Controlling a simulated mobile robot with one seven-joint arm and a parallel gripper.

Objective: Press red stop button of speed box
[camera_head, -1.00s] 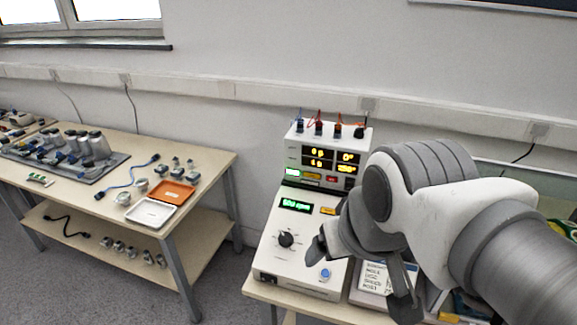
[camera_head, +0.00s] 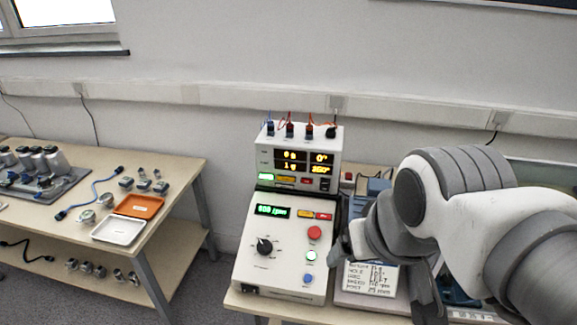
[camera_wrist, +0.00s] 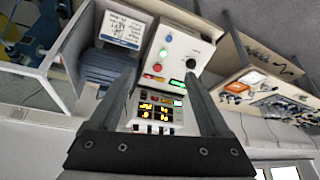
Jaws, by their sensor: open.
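The speed box (camera_head: 250,268) is a white sloped panel on the table, with a lit green rpm display (camera_head: 273,211) and a black knob (camera_head: 264,246). Its round red stop button (camera_head: 314,232) sits above a green-lit button (camera_head: 311,256) and a blue button (camera_head: 308,279). My gripper (camera_head: 384,278) is open and empty, just right of the box. In the wrist view the red button (camera_wrist: 157,68) shows between the fingertips of my gripper (camera_wrist: 158,74), apart from both. The green-lit button (camera_wrist: 163,53) and blue button (camera_wrist: 169,38) lie beyond it.
A display unit (camera_head: 299,157) with yellow digits and cables stands behind the box. A printed card (camera_head: 371,278) lies in a case to the right, under my gripper. A side table at left holds an orange tray (camera_head: 139,206) and a white tray (camera_head: 118,231).

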